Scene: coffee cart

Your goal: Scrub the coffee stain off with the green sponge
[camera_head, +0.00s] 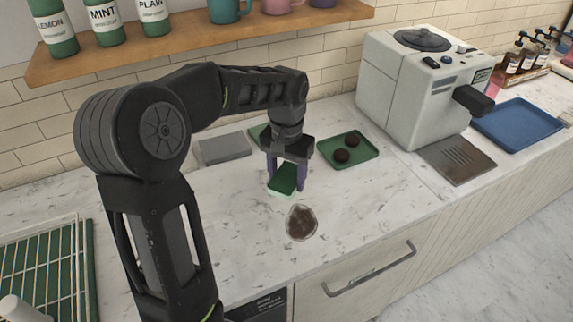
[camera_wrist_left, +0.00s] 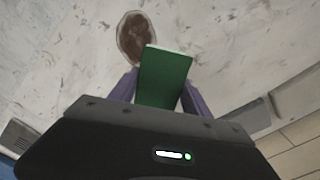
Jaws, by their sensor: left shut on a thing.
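The green sponge (camera_head: 284,177) is between the purple fingers of my left gripper (camera_head: 286,180), which is shut on it. In the left wrist view the sponge (camera_wrist_left: 165,78) juts out from between the fingers (camera_wrist_left: 160,90). The brown coffee stain (camera_head: 301,222) is on the marble counter, just in front of the sponge and apart from it in the head view. It also shows in the left wrist view (camera_wrist_left: 137,38), beyond the sponge's end. Whether the sponge touches the counter, I cannot tell. My right gripper is not in view.
A green tray (camera_head: 368,159) with two dark round items lies right of the gripper. A grey slab (camera_head: 224,149) lies behind left. A coffee machine (camera_head: 410,90) and blue tray (camera_head: 517,126) stand at right. A wire rack (camera_head: 50,268) is at left. Counter around the stain is clear.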

